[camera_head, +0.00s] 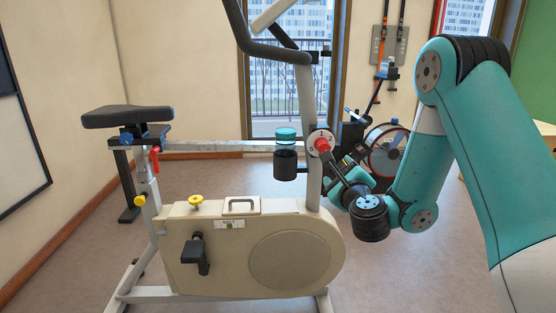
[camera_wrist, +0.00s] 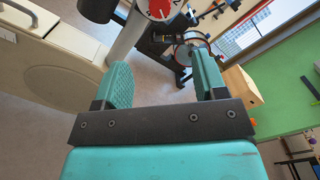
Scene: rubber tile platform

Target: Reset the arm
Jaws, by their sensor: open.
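My arm reaches in from the right in the head view and bends down toward the exercise bike (camera_head: 250,255). My gripper shows large in the wrist view (camera_wrist: 163,78), with its two teal fingers spread wide and nothing between them. In the head view the gripper is low, just right of the bike's front post, and partly hidden by my wrist. The red dial knob (camera_head: 322,145) on the post is above and left of the gripper. It also shows at the top of the wrist view (camera_wrist: 159,8), beyond the fingers and apart from them.
A bottle with a teal lid (camera_head: 286,135) sits in a black holder on the bike's bar. A second machine with a round flywheel (camera_head: 386,150) stands behind my arm. A wooden box (camera_wrist: 240,86) is at the right in the wrist view. Floor lies open at the front right.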

